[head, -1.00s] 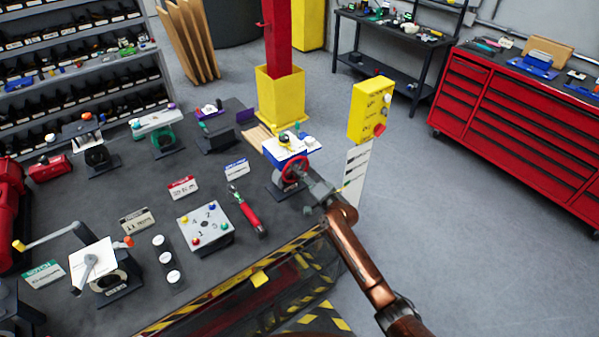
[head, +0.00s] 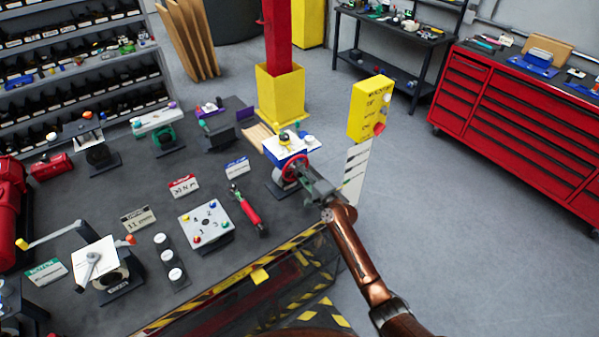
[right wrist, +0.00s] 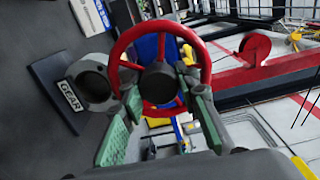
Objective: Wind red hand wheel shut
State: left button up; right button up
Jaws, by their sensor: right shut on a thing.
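The red hand wheel (head: 291,169) is on the front of a valve actuator (head: 288,147) with a white and blue top, at the right end of the dark workbench. In the right wrist view the wheel (right wrist: 199,60) faces me, with a dark round hub (right wrist: 158,83) in its middle. My right gripper (head: 307,178) is at the wheel from the front right. Its green-padded fingers (right wrist: 160,100) lie either side of the hub, at the wheel, and are shut on it. The exact contact is partly hidden. My left gripper is not in view.
A red-handled tool (head: 247,208) and a button panel (head: 205,223) lie to the left on the bench. A yellow-based red column (head: 280,95) stands behind.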

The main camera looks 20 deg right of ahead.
jog(key=o, duration=0.9)
jog(key=v, duration=1.2)
